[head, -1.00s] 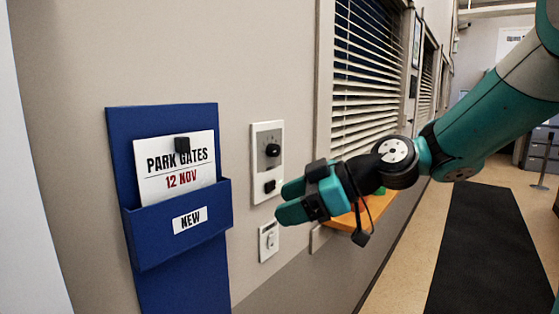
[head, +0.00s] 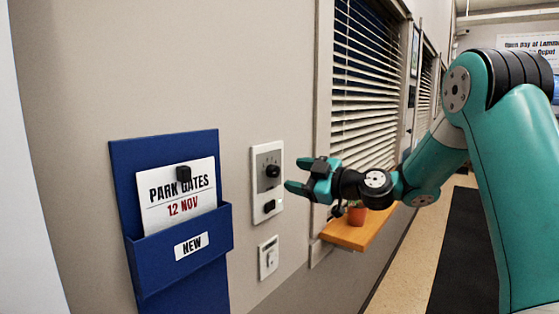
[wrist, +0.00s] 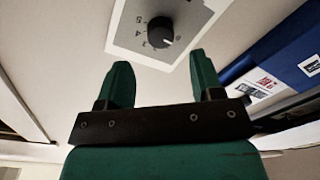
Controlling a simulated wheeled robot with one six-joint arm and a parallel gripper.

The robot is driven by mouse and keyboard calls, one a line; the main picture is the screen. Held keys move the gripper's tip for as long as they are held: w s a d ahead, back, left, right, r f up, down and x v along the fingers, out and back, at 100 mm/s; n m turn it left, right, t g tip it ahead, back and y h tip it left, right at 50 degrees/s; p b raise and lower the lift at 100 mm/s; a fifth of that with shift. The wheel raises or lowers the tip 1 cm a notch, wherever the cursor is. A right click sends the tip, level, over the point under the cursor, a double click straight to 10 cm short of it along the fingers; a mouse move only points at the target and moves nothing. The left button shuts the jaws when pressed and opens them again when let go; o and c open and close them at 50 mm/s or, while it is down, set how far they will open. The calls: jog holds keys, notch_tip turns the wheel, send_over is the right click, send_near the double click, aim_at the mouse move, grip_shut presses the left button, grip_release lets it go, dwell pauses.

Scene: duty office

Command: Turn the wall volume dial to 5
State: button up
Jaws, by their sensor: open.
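The volume dial (head: 272,171) is a round black knob on a white and grey wall plate (head: 255,203), with a second black control (head: 269,206) below it. In the wrist view the dial (wrist: 160,31) has a white pointer mark, and numbers including 3, 4 and 5 curve along its left side. Which number the pointer meets is too small to tell. My gripper (head: 288,175) is just right of the plate in the head view, its fingers pointing at the wall. In the wrist view its two green fingers (wrist: 158,80) are apart and empty, short of the dial.
A blue wall pocket (head: 146,258) holding a "PARK GATES 12 NOV" card (head: 178,198) hangs left of the plate. A small white switch (head: 268,257) is below. An orange shelf (head: 350,234) with a potted plant (head: 356,213) and a window blind (head: 365,90) are to the right.

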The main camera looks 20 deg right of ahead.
aim_at(276, 172)
jog(key=p+x, duration=0.2)
jog(key=x, duration=0.2)
jog(key=shift+w+a+r, duration=0.15)
jog(key=shift+w+a, duration=0.05)
jog(key=shift+w, duration=0.1)
jog(key=shift+w+a, duration=0.3)
jog(key=shift+w, duration=0.25)
jog(key=c, duration=0.9)
